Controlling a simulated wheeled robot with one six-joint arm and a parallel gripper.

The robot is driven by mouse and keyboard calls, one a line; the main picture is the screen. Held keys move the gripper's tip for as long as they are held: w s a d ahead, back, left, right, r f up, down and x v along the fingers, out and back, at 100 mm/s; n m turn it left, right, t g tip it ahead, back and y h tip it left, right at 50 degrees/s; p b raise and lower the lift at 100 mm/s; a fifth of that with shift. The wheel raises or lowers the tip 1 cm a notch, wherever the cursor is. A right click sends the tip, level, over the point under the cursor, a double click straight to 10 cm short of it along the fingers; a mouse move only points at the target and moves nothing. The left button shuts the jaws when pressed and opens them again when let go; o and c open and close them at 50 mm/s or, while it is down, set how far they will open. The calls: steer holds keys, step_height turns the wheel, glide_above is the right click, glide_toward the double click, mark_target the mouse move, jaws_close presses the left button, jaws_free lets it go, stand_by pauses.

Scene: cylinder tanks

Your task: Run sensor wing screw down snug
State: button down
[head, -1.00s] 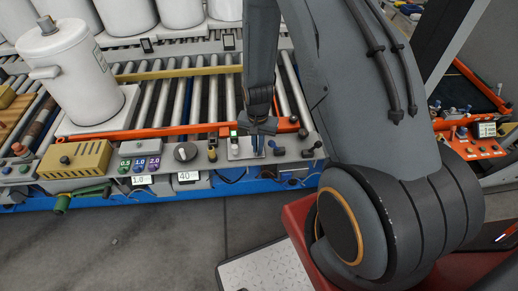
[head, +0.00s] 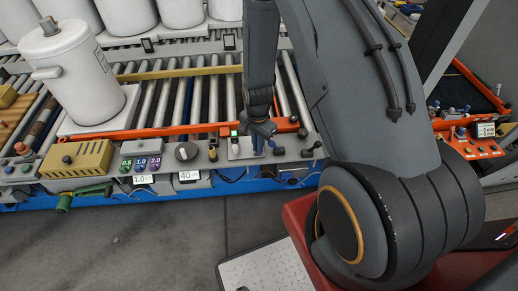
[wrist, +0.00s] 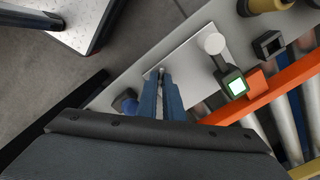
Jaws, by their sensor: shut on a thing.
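My gripper (wrist: 161,80) points down at a pale metal plate (wrist: 188,62) on the conveyor's front rail, its two blue fingers close together. The fingers are shut on a small grey piece at their tips, which I take to be the wing screw (wrist: 161,71). Most of it is hidden between the fingers, so how far it is seated cannot be told. A small sensor with a lit green-edged screen (wrist: 234,86) and a pale round end stands beside the plate. In the head view my gripper (head: 266,143) is over the same plate (head: 240,150).
An orange rail (head: 180,133) and rollers lie behind. A white tank (head: 75,75) stands at the left.

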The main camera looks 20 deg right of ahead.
steer(key=c, duration=2.1)
jaws_free()
steer(key=shift+r, duration=0.1)
steer(key=shift+r+p, duration=1.75)
steer(key=shift+r, duration=0.65)
